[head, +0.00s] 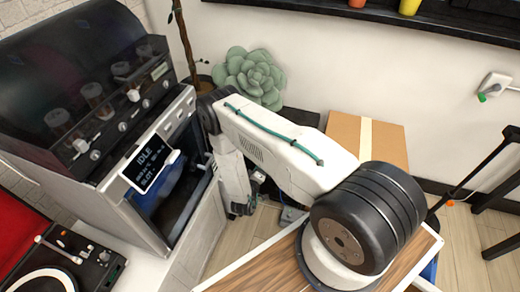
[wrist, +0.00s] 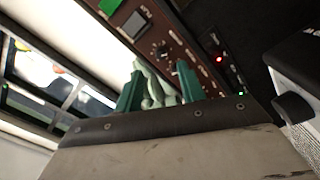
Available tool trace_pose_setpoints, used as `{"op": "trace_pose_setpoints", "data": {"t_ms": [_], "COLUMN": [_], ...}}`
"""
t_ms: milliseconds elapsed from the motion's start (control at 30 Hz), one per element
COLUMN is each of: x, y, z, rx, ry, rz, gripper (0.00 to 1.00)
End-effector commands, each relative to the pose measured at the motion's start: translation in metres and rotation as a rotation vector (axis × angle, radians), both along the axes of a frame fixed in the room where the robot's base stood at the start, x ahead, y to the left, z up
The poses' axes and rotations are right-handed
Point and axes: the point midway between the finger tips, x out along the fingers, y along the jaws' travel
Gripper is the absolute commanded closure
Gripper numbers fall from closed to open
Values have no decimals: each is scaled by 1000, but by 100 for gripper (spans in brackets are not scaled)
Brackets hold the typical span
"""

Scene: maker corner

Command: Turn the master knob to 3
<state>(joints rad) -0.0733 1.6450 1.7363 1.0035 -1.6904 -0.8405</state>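In the wrist view, a small dark knob (wrist: 162,50) with pale marks around it sits on a brown panel (wrist: 185,48). I cannot tell for sure that it is the master knob, and its setting is too small to read. My gripper (wrist: 160,80) has two green fingers standing apart, just short of the panel and apart from the knob. A pale green shape shows between the fingers, and nothing is clearly held. In the head view my gripper's fingertips are hidden or unclear, and the brown panel cannot be made out.
A large machine (head: 195,125) with a screen reading IDLE (head: 150,165) stands at left. A turntable (head: 45,280) sits front left. A succulent (head: 250,76) and a cardboard box (head: 385,140) stand behind my arm. Bare floor (head: 460,215) shows at right.

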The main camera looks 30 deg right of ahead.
Motion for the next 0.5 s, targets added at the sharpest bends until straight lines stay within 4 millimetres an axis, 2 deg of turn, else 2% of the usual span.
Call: {"op": "trace_pose_setpoints", "data": {"t_ms": [167,500], "x": [12,43], "y": [-10,-44], "z": [1,1], "rx": [-14,-12], "ry": [-5,-4], "rz": [5,11], "gripper": [61,61]}}
